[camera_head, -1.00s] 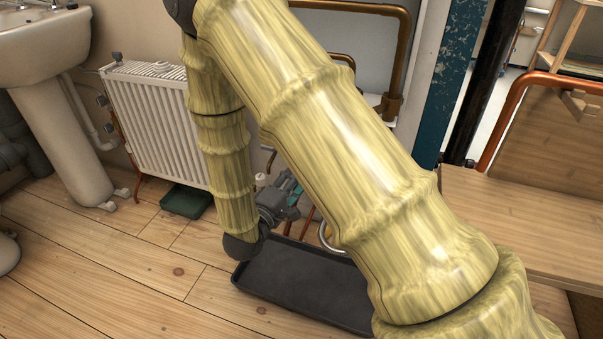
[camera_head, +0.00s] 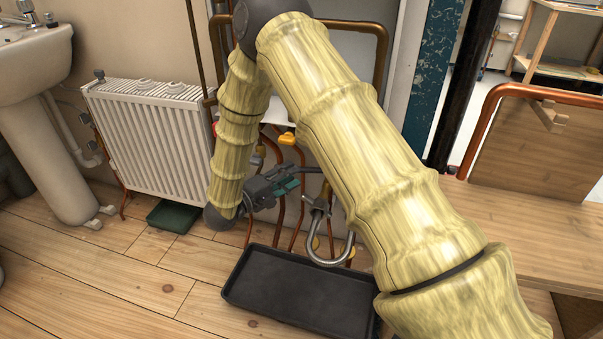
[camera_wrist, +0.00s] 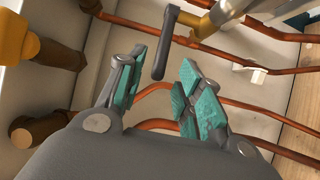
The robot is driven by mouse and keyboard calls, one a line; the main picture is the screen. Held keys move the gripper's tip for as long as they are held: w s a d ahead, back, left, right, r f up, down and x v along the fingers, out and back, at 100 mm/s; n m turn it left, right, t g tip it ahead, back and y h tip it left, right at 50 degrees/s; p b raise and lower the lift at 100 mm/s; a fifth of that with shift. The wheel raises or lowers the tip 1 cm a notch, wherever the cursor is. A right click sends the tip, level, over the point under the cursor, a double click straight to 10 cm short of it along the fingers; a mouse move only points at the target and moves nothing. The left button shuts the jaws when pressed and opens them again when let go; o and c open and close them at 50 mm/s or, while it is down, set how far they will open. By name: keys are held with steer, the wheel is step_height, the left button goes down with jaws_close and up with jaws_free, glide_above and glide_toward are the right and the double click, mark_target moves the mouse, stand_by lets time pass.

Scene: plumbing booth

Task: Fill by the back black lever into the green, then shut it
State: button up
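In the wrist view a black lever (camera_wrist: 163,45) stands between and just beyond the teal fingertips of my gripper (camera_wrist: 162,75). The fingers are apart, and I cannot tell whether either touches the lever. In the head view my gripper (camera_head: 297,178) is low by the copper pipes, left of a curved metal spout (camera_head: 345,253). A dark green tray (camera_head: 173,217) lies on the floor under the radiator. A larger black tray (camera_head: 297,293) lies on the floor in front of the spout.
A white radiator (camera_head: 150,135) and a sink pedestal (camera_head: 55,160) stand at the left. Copper pipes (camera_wrist: 255,105) run close around my gripper. A yellow valve handle (camera_head: 287,138) is above it. A wooden bench (camera_head: 525,235) is at the right. Floor at front left is clear.

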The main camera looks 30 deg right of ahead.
mark_target(302, 168)
steer(key=shift+b+x, duration=0.9)
steer(key=shift+x, duration=1.7)
jaws_close()
